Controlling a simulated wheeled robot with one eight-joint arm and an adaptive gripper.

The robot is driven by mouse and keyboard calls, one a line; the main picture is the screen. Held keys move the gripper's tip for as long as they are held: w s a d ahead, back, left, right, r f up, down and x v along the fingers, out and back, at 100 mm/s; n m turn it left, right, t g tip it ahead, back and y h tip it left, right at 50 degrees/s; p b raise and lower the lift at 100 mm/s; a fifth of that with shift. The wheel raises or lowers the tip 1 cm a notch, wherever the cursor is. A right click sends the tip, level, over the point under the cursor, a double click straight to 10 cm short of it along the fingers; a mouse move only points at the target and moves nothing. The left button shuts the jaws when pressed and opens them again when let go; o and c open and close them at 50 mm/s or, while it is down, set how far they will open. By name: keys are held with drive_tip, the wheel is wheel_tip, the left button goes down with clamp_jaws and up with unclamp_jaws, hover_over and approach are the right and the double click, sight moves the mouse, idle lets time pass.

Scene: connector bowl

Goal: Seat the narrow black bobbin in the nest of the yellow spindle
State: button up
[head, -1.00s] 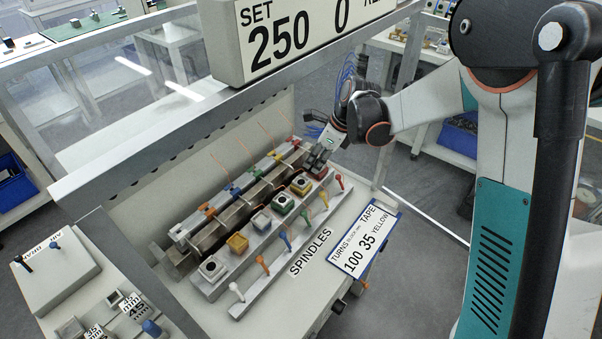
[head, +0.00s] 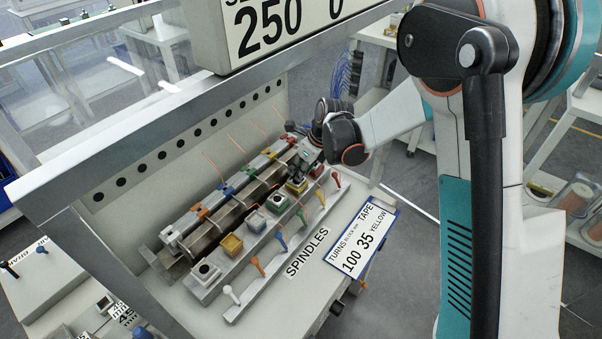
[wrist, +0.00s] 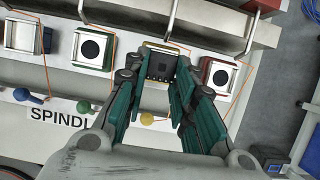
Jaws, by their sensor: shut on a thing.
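The narrow black bobbin (wrist: 162,65) is between the two fingers of my gripper (wrist: 160,88) in the wrist view, with small gold-coloured pins along its near edge. My gripper is shut on it. The bobbin is over the yellow spindle's nest, whose pale rim (wrist: 158,46) shows behind it; whether it touches the nest floor I cannot tell. The yellow spindle (head: 297,187) is in the row in the head view, between the green and red ones. My gripper (head: 308,160) is above it there, and the bobbin is mostly hidden.
The green spindle (wrist: 93,48) and the red spindle (wrist: 220,76) stand close on either side. A metal trough rail (head: 215,230) runs behind the row, with thin upright wires. The display box (head: 280,25) hangs above.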

drive_tip(key=shift+f, duration=0.7)
drive_tip(key=shift+f, duration=0.1)
drive_tip(key=o, duration=0.9)
drive_tip(key=shift+o, duration=0.2)
drive_tip(key=p+v, duration=0.3)
drive_tip(key=v, duration=0.9)
drive_tip(key=shift+r, duration=0.25)
